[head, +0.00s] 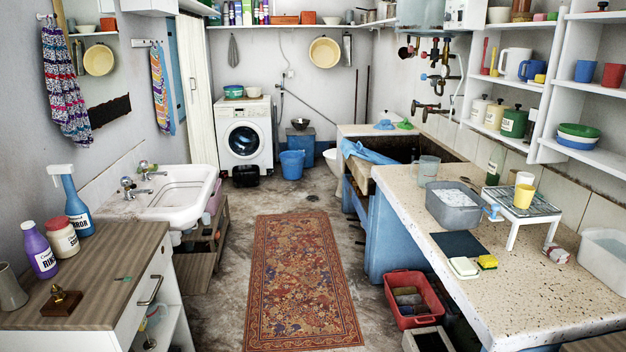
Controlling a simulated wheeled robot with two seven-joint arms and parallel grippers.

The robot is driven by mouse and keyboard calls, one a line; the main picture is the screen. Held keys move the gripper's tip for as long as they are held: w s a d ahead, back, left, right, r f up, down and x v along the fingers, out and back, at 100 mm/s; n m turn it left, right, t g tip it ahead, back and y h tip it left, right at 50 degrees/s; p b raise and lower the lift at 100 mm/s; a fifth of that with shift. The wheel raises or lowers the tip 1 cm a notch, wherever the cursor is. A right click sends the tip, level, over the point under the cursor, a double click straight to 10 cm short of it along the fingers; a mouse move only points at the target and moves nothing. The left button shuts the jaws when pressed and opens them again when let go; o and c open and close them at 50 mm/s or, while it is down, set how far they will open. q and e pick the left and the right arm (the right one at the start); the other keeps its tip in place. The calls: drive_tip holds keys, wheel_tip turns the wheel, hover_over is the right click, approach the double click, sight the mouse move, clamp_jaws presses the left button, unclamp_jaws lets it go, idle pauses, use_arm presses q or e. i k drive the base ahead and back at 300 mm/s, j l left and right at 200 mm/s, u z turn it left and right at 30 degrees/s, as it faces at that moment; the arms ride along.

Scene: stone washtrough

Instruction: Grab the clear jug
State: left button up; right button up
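A clear, grey-tinted jug (428,169) stands upright on the speckled stone counter (400,190) on the right. It is near the counter's far left part, beside the dark trough (395,148) and just behind a grey basin (454,207). The jug looks empty, though its inside is hard to make out. Neither of my grippers shows in the head view.
A small white rack (520,207) with yellow and white cups stands right of the basin. A dark mat (458,244), soap and a sponge lie in front. A red crate (413,300) sits on the floor below the counter. The patterned rug (303,280) is clear.

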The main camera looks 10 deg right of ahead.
sight(428, 166)
drive_tip(key=i+z, duration=0.15)
drive_tip(key=i, duration=0.3)
drive_tip(key=i+j+z, duration=0.2)
drive_tip(key=i, duration=0.3)
drive_tip(key=i+j+z, duration=0.15)
drive_tip(key=i, duration=0.3)
drive_tip(key=i+j+z, duration=0.15)
drive_tip(key=i+z, duration=0.25)
drive_tip(key=i+j+z, duration=0.5)
drive_tip(key=z, duration=0.25)
drive_tip(key=i+j+z, duration=0.2)
drive_tip(key=j+z, duration=0.15)
drive_tip(key=j, duration=0.2)
drive_tip(key=i+j+z, duration=0.15)
drive_tip(key=j, duration=0.25)
drive_tip(key=j+z, duration=0.2)
drive_tip(key=j, duration=0.2)
drive_tip(key=i, duration=0.05)
